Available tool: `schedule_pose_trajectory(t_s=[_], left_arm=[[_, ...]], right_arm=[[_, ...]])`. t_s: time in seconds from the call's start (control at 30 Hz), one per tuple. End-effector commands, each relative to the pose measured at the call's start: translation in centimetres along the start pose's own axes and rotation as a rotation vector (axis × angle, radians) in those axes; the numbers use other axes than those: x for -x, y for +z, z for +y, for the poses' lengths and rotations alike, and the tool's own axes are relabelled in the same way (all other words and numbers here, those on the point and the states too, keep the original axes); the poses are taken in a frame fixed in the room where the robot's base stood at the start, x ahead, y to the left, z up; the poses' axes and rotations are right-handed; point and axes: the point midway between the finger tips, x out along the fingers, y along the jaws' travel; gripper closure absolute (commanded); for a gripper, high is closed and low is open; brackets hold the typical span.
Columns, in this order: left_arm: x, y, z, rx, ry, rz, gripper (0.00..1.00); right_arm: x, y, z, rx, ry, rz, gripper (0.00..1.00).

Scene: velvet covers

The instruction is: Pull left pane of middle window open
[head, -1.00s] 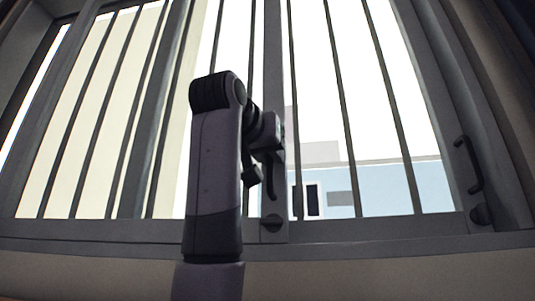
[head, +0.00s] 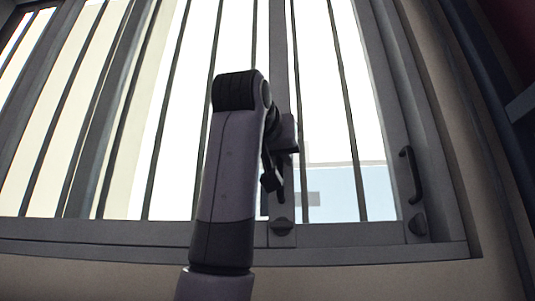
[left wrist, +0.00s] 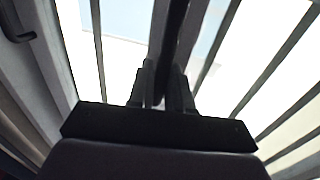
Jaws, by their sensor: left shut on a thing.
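A large grey-framed window with panes fills the head view. A grey upright stile (head: 279,60) runs down its middle and bears a dark handle (head: 281,192), partly hidden by my gripper. My left gripper (head: 274,170) reaches up to this stile and is shut on the handle. In the left wrist view my two fingers (left wrist: 165,92) stand close together around a dark upright bar (left wrist: 172,35); the contact itself is hard to make out. My right gripper does not show.
Dark upright bars (head: 347,110) stand across the window. A second dark handle (head: 411,175) is on the right stile. The sill rail (head: 370,234) runs along the bottom. A beige wall (head: 440,120) lies to the right.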

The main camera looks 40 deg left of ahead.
Motion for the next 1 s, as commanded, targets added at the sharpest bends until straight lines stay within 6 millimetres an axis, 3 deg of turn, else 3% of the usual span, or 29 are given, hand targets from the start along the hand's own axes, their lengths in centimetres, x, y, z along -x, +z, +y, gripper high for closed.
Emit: schedule_pose_trajectory(t_s=[0.57, 0.6, 0.63, 1.0], left_arm=[[-0.07, -0.14, 0.84, -0.001, 0.003, 0.005, 1.00], [-0.07, -0.13, 0.83, -0.001, 0.003, 0.005, 0.68], [-0.07, -0.13, 0.82, -0.001, 0.002, 0.004, 0.65], [0.66, 0.03, 0.74, 0.000, 0.001, 0.004, 0.65]], right_arm=[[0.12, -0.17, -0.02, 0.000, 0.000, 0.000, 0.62], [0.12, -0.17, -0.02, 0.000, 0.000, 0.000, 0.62], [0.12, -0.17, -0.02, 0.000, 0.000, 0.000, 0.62], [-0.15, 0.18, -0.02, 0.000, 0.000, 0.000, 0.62]])
